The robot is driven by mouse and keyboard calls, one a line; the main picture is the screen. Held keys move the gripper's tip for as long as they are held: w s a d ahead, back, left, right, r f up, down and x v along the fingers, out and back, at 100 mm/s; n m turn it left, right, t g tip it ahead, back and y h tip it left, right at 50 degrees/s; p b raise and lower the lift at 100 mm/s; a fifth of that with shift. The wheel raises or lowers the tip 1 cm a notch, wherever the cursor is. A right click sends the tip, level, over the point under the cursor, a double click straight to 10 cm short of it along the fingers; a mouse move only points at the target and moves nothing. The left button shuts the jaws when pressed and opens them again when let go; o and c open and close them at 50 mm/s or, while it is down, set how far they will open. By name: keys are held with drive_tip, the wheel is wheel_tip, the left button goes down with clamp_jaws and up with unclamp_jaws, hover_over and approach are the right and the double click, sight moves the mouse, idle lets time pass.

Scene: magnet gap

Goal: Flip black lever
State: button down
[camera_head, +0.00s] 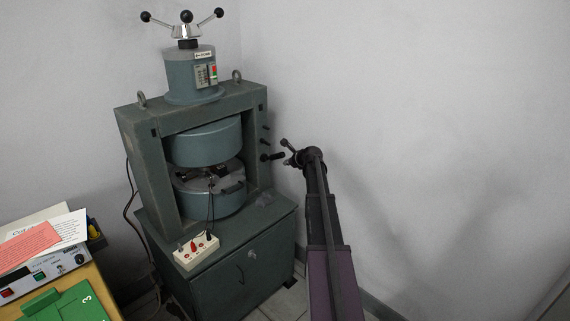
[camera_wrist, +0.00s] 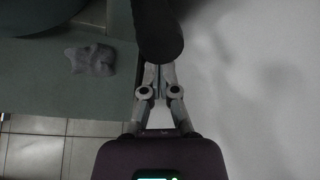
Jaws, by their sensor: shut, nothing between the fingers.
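The black lever (camera_head: 273,156) sticks out from the right side of the green-grey magnet frame, towards my arm. In the wrist view the lever's thick rounded black end (camera_wrist: 160,38) hangs at the top centre. My gripper (camera_head: 287,148) is at the lever's outer end, to the right of the machine. In the wrist view my gripper (camera_wrist: 157,70) has its fingers together and empty, their tips at the lever's lower end. The lever's end hides part of the tips. I cannot tell whether they touch.
The magnet machine (camera_head: 129,128) stands on a green cabinet (camera_head: 240,283) against the wall. A white socket box (camera_head: 196,252) with cables sits on it. A grey cloth-like piece (camera_wrist: 91,59) lies on the cabinet top. A desk (camera_head: 95,283) is at lower left. The wall is close right.

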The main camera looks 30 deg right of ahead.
drive_tip(key=p+v, duration=0.6)
drive_tip(key=v, duration=0.3)
drive_tip(key=shift+d+r, duration=0.35)
drive_tip(key=shift+d, duration=0.05)
drive_tip(key=shift+s, duration=0.15)
idle(0.6)
drive_tip(key=s+a+f+n+g+y, duration=0.1)
drive_tip(key=s+a+f+n+g, duration=0.1)
drive_tip(key=a+n, duration=0.5)
drive_tip(key=s+a+f+n+g+y, duration=0.1)
drive_tip(key=s+a+f+n+g, duration=0.1)
drive_tip(key=a, duration=1)
drive_tip(key=s+a+f+n+g, duration=0.1)
drive_tip(key=s+a+n, duration=0.1)
drive_tip(key=a+n, duration=0.5)
drive_tip(key=s+a+f+n+g+h, duration=0.25)
drive_tip(key=s+a+n+g, duration=0.35)
drive_tip(key=s+a+n, duration=1.1)
drive_tip(key=s+a+r+m+p, duration=0.1)
drive_tip(key=a+r+p, duration=0.1)
drive_tip(key=r+p, duration=0.6)
drive_tip(key=s+a+r+m+p, duration=0.1)
drive_tip(key=r+m+p, duration=0.1)
drive_tip(key=r+p, duration=0.7)
drive_tip(key=shift+s+a+r+p, duration=0.2)
drive_tip(key=shift+a+p, duration=0.2)
drive_tip(key=shift+p, duration=0.2)
